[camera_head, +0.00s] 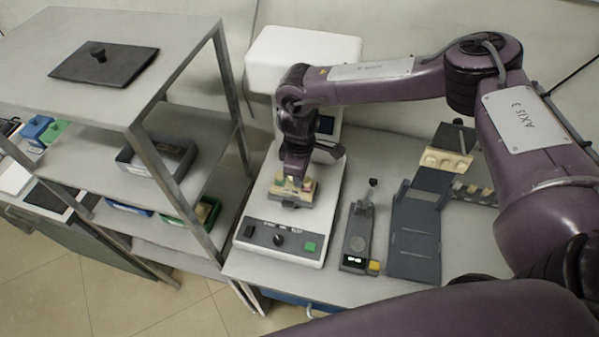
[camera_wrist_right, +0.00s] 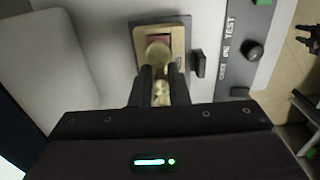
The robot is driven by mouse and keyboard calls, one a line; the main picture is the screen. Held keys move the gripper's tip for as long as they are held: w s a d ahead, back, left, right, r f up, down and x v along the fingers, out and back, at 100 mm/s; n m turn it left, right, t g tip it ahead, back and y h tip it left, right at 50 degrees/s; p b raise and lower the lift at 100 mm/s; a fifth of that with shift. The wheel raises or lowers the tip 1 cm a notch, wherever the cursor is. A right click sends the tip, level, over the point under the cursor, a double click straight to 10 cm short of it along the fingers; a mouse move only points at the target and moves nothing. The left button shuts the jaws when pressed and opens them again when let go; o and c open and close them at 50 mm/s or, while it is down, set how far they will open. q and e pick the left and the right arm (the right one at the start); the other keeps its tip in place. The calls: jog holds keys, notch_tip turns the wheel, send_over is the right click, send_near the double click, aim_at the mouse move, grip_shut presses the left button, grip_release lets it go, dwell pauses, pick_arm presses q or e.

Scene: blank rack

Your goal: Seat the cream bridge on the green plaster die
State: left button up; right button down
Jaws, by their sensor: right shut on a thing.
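My right gripper (camera_head: 295,180) points down over the bed of the white bench machine. In the right wrist view its two dark fingers (camera_wrist_right: 160,92) are shut on a small cream piece (camera_wrist_right: 160,98), which looks like the cream bridge. Just beyond the fingertips is a rounded cream form (camera_wrist_right: 157,56), over a tan plate (camera_wrist_right: 143,36) with a dark reddish recess. I cannot tell whether the bridge touches anything beneath it. No green plaster die can be made out; the gripper covers part of the plate. A dark claw shape at the wrist view's right edge may be my left gripper (camera_wrist_right: 309,36).
The white machine (camera_head: 258,215) has a knob and a green button on its front panel. A metal shelf unit (camera_head: 170,75) with trays stands left.

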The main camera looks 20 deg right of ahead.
jog(key=shift+f+b, duration=0.3)
jog(key=shift+f, duration=0.3)
jog(key=c, duration=1.3)
grip_release()
